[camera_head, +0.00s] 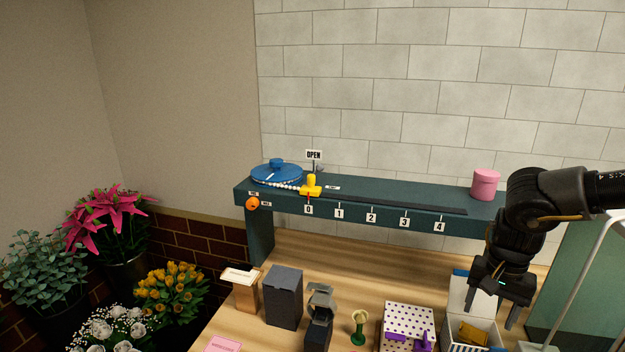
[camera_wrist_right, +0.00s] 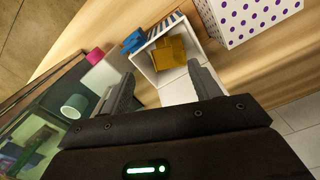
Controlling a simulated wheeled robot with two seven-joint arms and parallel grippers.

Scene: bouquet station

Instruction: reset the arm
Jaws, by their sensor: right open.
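My right gripper (camera_head: 494,308) hangs pointing down at the right of the head view, above the front of the table by the open white box. Its two fingers are apart with nothing between them, as the right wrist view (camera_wrist_right: 165,88) also shows. The white box (camera_head: 464,327) holds a yellow item (camera_head: 473,334), which shows beyond the fingertips in the right wrist view (camera_wrist_right: 170,52). My left gripper is in neither view.
A teal shelf (camera_head: 385,190) spans the back, with a yellow slider (camera_head: 311,186) at mark 0, a blue round lid (camera_head: 277,173) and a pink canister (camera_head: 485,184). A polka-dot box (camera_head: 408,320) stands left of the white box. Dark grey box (camera_head: 284,297) stands farther left.

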